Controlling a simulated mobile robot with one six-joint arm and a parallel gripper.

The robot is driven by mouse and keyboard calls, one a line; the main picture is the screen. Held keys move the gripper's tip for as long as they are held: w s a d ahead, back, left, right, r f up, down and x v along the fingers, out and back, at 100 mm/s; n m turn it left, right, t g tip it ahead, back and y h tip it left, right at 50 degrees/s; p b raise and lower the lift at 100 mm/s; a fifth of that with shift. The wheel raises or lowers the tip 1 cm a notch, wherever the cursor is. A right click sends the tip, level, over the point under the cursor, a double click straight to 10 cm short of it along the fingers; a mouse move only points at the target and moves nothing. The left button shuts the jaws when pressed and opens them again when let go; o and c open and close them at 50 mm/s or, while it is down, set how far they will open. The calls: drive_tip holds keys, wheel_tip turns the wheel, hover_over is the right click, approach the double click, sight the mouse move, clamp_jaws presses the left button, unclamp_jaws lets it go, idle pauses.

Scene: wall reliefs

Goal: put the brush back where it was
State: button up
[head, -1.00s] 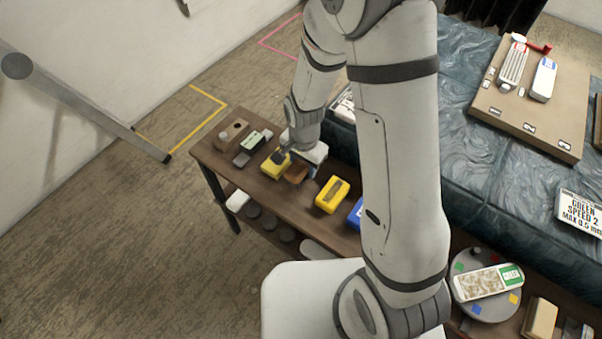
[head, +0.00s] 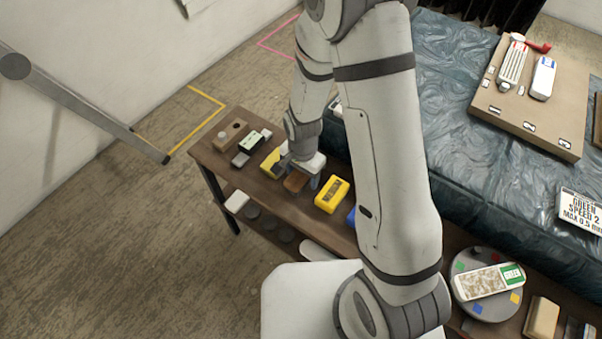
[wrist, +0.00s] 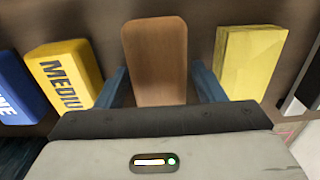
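A brown wooden block (wrist: 155,62), which looks like the brush's back, stands on the dark bench. It also shows in the head view (head: 296,182), under my gripper. No bristles can be seen. My gripper (wrist: 160,85) has its two blue-grey fingers on either side of the block. A narrow gap shows at each side, so the fingers are open around it. In the head view my gripper (head: 300,176) is low over the bench, between two yellow blocks.
In the wrist view a plain yellow block (wrist: 248,62) is close on the right. A yellow block marked MEDIU (wrist: 66,72) and a blue one (wrist: 18,90) are on the left. The bench (head: 232,165) has bare strips along its front edge.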

wheel_tip(320, 180, up, 12)
drive_tip(key=r+p, duration=0.1)
drive_tip(key=p, duration=0.1)
drive_tip(key=s+d+r+n+t, duration=0.1)
drive_tip(key=s+d+r+n, duration=0.2)
drive_tip(key=s+d+r, duration=0.3)
drive_tip(key=s+d+r+n+t, duration=0.1)
drive_tip(key=s+d+r+n, duration=0.3)
drive_tip(key=r, duration=0.5)
drive_tip(key=shift+s+d+r+n, duration=0.35)
drive_tip(key=shift+s+d, duration=0.5)
drive_tip(key=shift+d, duration=0.25)
